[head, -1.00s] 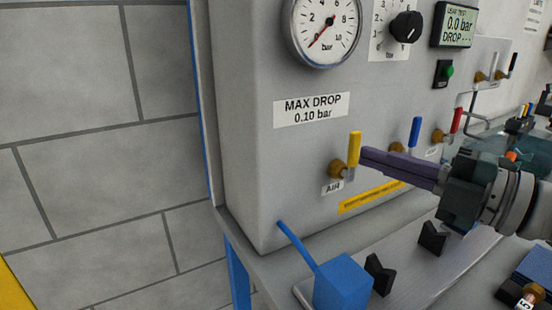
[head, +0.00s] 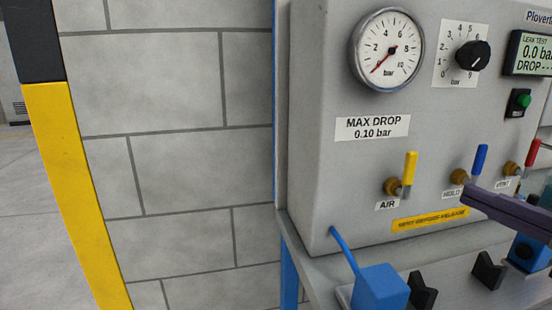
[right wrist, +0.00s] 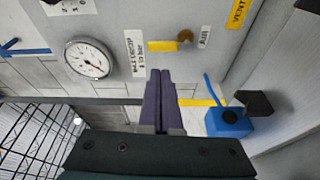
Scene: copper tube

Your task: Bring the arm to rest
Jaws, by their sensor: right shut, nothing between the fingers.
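My right gripper (head: 470,194) comes in from the right edge in the head view, its long purple fingers together and empty. The tips are in front of the panel, just below the blue HOLD handle (head: 481,158) in the picture; I cannot tell the exact gap. In the right wrist view the shut fingers (right wrist: 158,74) point at the panel, with the yellow AIR handle (right wrist: 162,46) beyond the tips. The AIR handle (head: 410,168) stands upright in the head view. My left gripper is not in view.
The grey test panel (head: 320,180) carries a gauge (head: 388,50), a black knob (head: 472,55) and a red-handled valve (head: 532,152). A blue block (head: 380,288) and black V-blocks (head: 488,270) stand on the bench below. Left of the panel is a block wall (head: 180,90).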

